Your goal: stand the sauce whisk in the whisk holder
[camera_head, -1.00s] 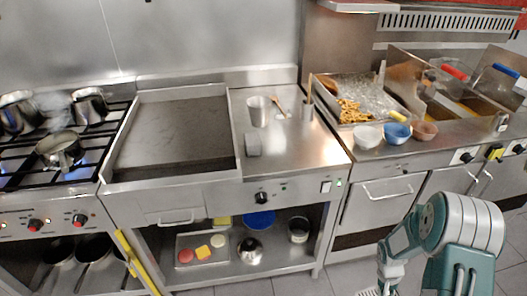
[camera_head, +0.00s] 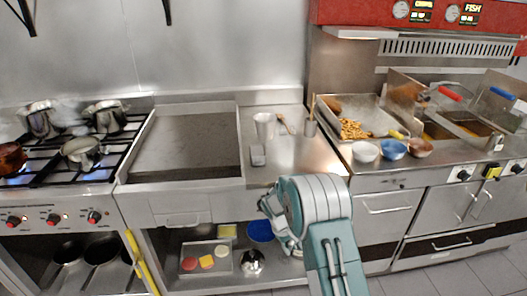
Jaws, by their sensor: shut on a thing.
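A plain steel cup (camera_head: 264,126) stands upright on the steel counter right of the griddle. I cannot tell for sure which of the two is the whisk holder. I cannot make out the sauce whisk anywhere.
A wooden spoon (camera_head: 286,124) and a grey block (camera_head: 257,155) lie by the cup. Bowls, including a blue bowl (camera_head: 393,149), line the counter's right front. Pots, including a steel pot (camera_head: 82,152), stand on the lit stove at left. The griddle (camera_head: 187,142) is bare.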

